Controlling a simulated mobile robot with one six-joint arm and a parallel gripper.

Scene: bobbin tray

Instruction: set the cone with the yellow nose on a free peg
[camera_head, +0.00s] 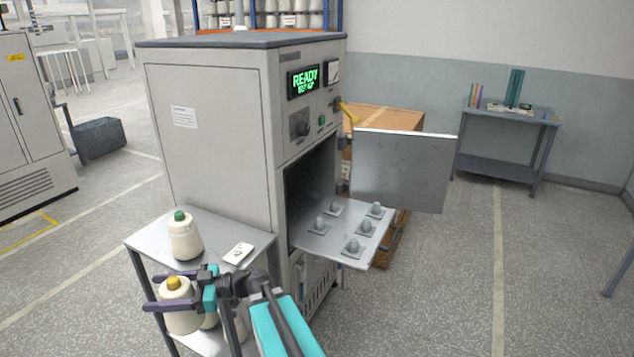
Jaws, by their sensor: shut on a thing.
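The cone with the yellow nose (180,321) is cream-white and upright at the lower left. My gripper (158,292) is shut on it, one purple finger on the far side and one on the near side. It is at the near end of the small metal table; I cannot tell whether it touches anything below. The peg tray (378,251) sticks out of the machine's open chamber, to the right of my gripper. Several grey pegs stand on it, such as the front peg (353,246) and the right peg (376,209). The visible pegs are bare.
A green-nosed cone (185,238) and a white card (238,252) are on the small metal table (215,222). Another pale cone is partly hidden behind my gripper. The machine (212,130) shows READY. Its open door (403,170) stands behind the tray.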

